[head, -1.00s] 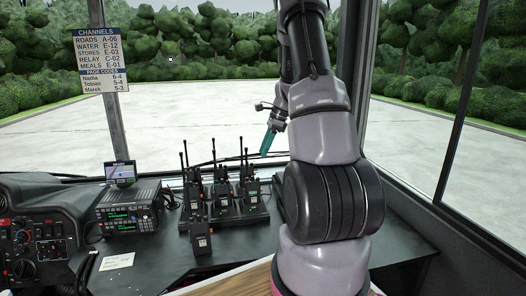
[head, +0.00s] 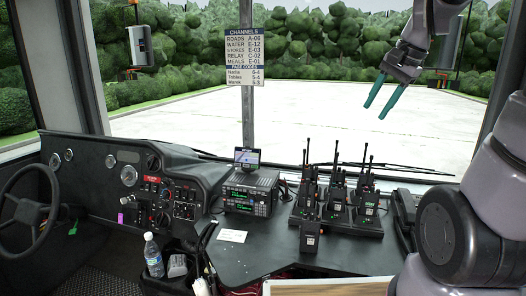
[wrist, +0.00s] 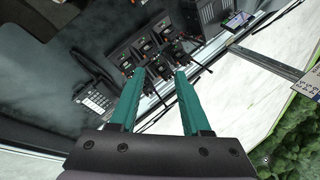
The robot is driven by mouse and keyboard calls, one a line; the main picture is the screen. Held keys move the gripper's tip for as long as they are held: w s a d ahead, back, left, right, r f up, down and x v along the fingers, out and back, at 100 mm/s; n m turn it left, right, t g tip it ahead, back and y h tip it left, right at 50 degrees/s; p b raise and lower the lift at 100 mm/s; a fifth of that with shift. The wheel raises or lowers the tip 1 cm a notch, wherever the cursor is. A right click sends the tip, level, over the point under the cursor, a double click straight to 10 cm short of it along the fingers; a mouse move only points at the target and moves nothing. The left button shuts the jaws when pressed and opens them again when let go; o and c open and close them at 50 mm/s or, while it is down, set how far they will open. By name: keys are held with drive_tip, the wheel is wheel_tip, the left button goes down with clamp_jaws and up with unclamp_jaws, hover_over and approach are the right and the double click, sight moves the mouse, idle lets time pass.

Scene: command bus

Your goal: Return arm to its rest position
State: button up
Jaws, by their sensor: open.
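My gripper (head: 382,99) is at the upper right of the head view, raised in front of the windscreen and above the dashboard. Its two teal fingers are apart with nothing between them. In the wrist view the gripper (wrist: 158,75) also shows open and empty, pointing down toward the radios. My arm comes in along the right edge of the head view, partly cut off by the frame. The black handheld radios (head: 336,190) stand upright in their charger rack (head: 368,229), apart from my gripper.
One radio (head: 310,237) stands in front of the rack. A base radio (head: 249,192) with a small screen (head: 247,157) is left of it. A desk phone (wrist: 97,97) shows in the wrist view. A bottle (head: 153,256) and steering wheel (head: 30,205) are at left. A channel sign (head: 245,47) hangs on the pillar.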

drive_tip(key=s+a+r+n+t, duration=0.1)
drive_tip(key=s+a+n, duration=0.1)
drive_tip(key=s, duration=0.4)
drive_tip(key=s+a+r+n+t, duration=0.1)
drive_tip(key=s+a+r+n, duration=0.1)
drive_tip(key=s+n, duration=0.2)
drive_tip(key=shift+s+a+r+n+t+h, duration=0.15)
drive_tip(key=shift+s+a+n+t+h, duration=0.2)
drive_tip(key=shift+s, duration=0.6)
drive_tip(key=shift+d, duration=0.1)
